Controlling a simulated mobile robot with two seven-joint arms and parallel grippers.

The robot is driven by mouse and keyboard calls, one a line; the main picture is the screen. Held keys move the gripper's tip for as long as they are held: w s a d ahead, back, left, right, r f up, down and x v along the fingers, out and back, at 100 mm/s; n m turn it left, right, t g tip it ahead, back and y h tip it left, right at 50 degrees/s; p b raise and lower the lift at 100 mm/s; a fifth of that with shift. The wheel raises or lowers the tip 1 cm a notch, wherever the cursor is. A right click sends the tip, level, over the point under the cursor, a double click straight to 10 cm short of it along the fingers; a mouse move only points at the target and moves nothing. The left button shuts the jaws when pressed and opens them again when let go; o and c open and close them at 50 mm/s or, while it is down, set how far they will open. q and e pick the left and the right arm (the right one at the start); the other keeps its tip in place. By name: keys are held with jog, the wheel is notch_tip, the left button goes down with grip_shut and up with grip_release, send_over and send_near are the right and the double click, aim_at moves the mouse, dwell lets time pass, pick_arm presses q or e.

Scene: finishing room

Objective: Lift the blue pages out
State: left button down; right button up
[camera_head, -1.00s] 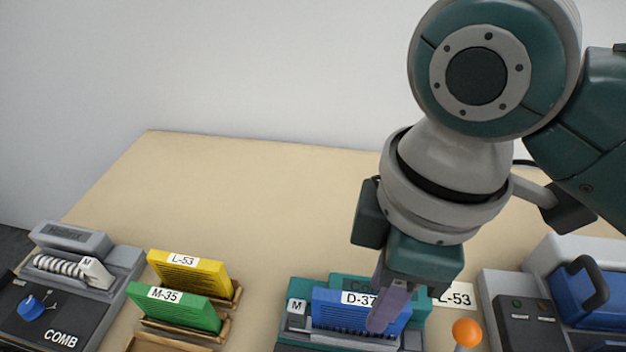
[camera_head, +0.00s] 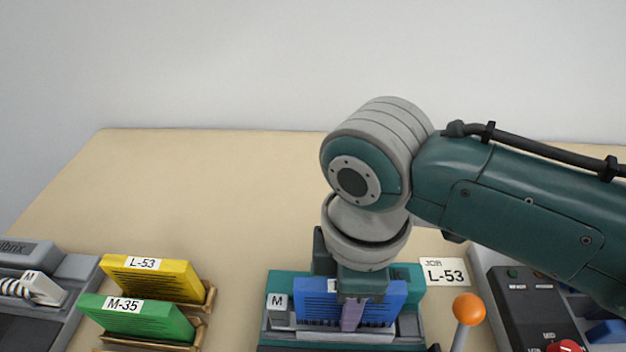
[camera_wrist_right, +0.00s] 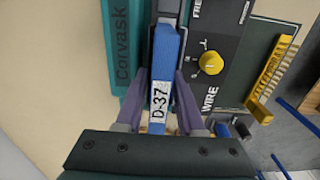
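The blue pages (camera_head: 318,305) stand upright in the slot of a teal-and-grey machine (camera_head: 410,325) at the lower middle of the head view. In the right wrist view the blue pages (camera_wrist_right: 166,60) run up the middle, with a white D-37 label. My right gripper (camera_head: 352,318) points down over them, hiding most of the label in the head view. In the wrist view its two purple fingers (camera_wrist_right: 160,85) straddle the pages, one on each side, with narrow gaps showing. Contact at the tips is unclear. My left gripper is not in view.
Yellow L-53 pages (camera_head: 155,280) and green M-35 pages (camera_head: 138,318) stand in wooden holders at the left. A grey comb machine (camera_head: 70,275) is at the far left. An orange-knobbed lever (camera_head: 468,308) and an L-53 job card (camera_head: 444,272) are right of the teal machine. The table behind is clear.

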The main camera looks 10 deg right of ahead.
grip_shut()
dwell(0.6)
